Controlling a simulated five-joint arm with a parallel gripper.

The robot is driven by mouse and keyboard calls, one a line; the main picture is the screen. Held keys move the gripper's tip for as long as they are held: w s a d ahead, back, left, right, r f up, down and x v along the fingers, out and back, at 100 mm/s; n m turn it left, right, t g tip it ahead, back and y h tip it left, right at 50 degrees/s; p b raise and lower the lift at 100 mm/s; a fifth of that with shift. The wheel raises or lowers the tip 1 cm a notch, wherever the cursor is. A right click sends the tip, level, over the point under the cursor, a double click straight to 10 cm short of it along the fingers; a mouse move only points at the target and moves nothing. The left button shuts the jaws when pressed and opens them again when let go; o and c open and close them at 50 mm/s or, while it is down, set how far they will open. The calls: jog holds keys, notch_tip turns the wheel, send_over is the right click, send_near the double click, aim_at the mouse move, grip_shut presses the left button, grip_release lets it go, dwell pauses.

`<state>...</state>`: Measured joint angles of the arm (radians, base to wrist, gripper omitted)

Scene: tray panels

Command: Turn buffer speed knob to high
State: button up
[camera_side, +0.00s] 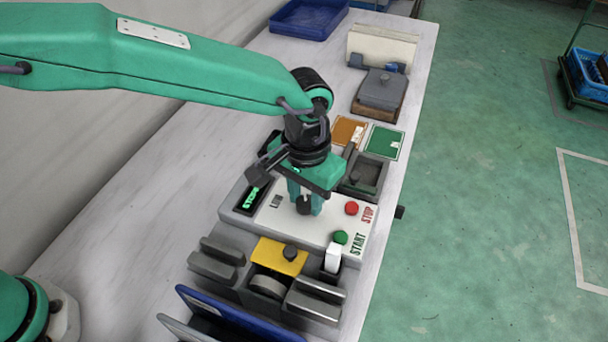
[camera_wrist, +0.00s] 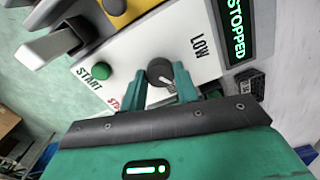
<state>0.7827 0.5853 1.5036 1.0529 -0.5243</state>
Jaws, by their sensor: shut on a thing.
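The dark round speed knob (camera_side: 303,205) sits on the white control panel (camera_side: 325,226), and in the wrist view (camera_wrist: 159,70) it is between my fingertips. My gripper (camera_side: 304,200) reaches down over the panel with one finger on each side of the knob, shut on it; its green fingers also show in the wrist view (camera_wrist: 162,80). A light mark on the knob is partly visible near the fingers. The word LOW (camera_wrist: 200,45) is printed beside the knob. No HIGH label is visible. The display (camera_wrist: 236,28) reads STOPPED in green.
A green START button (camera_side: 340,237) and a red STOP button (camera_side: 352,208) stand close to the knob. A blue tray (camera_side: 309,18) lies at the far end of the bench.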

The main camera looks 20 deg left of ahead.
aim_at(305, 201)
jog(key=m, duration=0.6)
jog(key=shift+r, duration=0.1)
dwell(0.4)
jog(key=o, duration=1)
jog(key=shift+c, duration=0.2)
jog(key=shift+r, duration=3.85)
